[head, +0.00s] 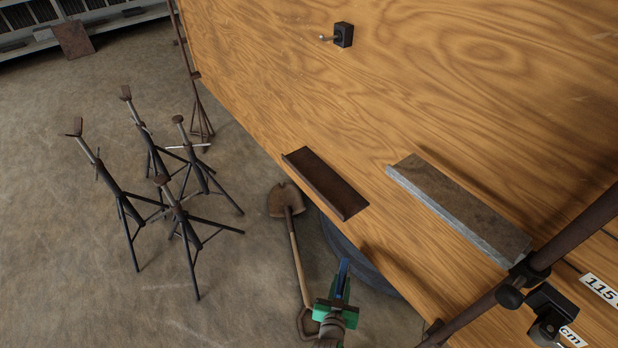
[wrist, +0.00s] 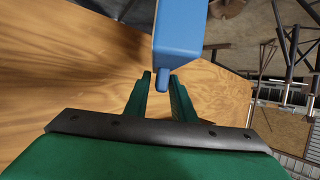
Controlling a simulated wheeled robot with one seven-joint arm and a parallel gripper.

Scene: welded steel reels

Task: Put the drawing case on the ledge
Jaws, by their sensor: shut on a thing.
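The blue drawing case (wrist: 180,40) is between the fingertips of my green gripper (wrist: 161,86) in the wrist view. My gripper is shut on a narrow tab at the case's end, and the case sticks out beyond the fingers. In the head view, the case (head: 343,272) shows as a thin blue strip above my gripper (head: 338,294), low in the picture. Two ledges are fixed to the wooden panel: a dark brown one (head: 325,183) and a wider grey one (head: 460,208). Both look empty. The case is apart from both, below the brown one in the picture.
The wooden panel (head: 450,70) fills the right side, with a small black fitting (head: 343,35) high up. A shovel (head: 292,225) and a dark round thing (head: 355,255) are near its foot. Several stands (head: 125,200) are at left. A dark bar (head: 570,240) crosses lower right.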

